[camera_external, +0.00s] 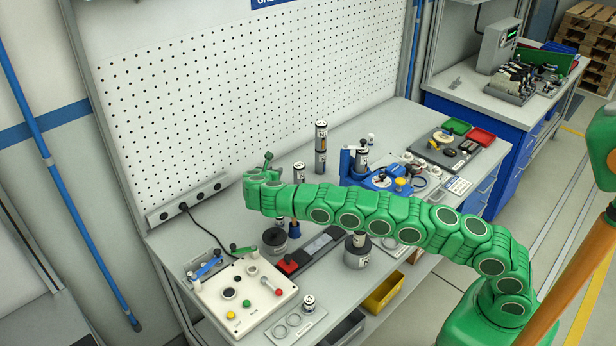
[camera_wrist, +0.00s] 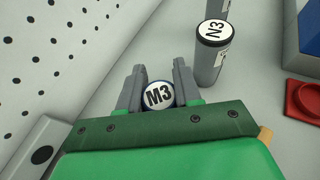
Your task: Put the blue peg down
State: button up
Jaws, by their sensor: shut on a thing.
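In the wrist view, a peg with a white top marked M3 and a blue rim (camera_wrist: 159,96) sits between the two grey fingers of my gripper (camera_wrist: 157,90). The fingers are closed on it. I see it from its top end, so its lower part and any contact beneath it are hidden. In the external view, my gripper (camera_external: 264,176) is over the back left of the bench, near the pegboard.
A tall dark peg stack (camera_external: 321,150) stands behind my arm. A blue fixture (camera_external: 350,170) is to the right. A control box (camera_external: 245,295) sits at front left.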

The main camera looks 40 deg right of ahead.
notch_tip(320, 180, down, 9)
dwell(0.5)
jog(key=o, duration=1)
jog(key=shift+f, duration=0.1)
jog(key=shift+o, duration=0.2)
